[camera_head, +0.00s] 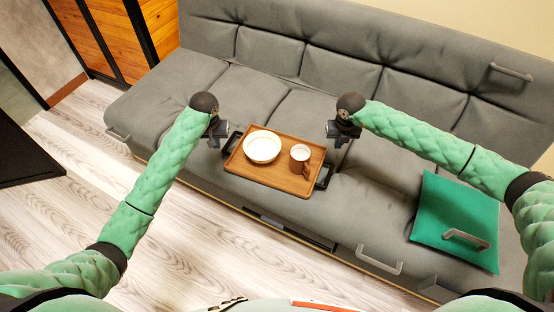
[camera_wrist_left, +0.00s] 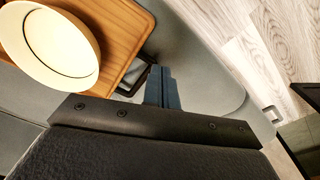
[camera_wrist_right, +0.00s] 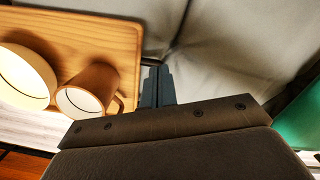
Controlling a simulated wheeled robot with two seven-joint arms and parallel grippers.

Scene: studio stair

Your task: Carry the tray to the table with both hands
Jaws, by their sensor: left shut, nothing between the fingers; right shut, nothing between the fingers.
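The wooden tray (camera_head: 262,178) rests on the grey sofa seat, with a dark handle at each end. A white bowl (camera_head: 262,147) and a brown mug (camera_head: 299,156) with a pale inside stand on it. My left gripper (camera_head: 217,140) is shut and empty, above the sofa just left of the tray. In the left wrist view its closed fingers (camera_wrist_left: 162,88) show beside the tray's end. My right gripper (camera_head: 333,138) is shut and empty, above the sofa beyond the tray's right end. Its closed fingers (camera_wrist_right: 157,87) show beside the tray in the right wrist view. No table is clearly identifiable.
A green cushion (camera_head: 455,215) lies on the sofa seat at the right. The sofa's backrest (camera_head: 300,60) rises behind the tray. Pale wooden floor (camera_head: 60,230) is clear at the left front. A dark flat-topped piece (camera_head: 25,150) stands at the far left edge.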

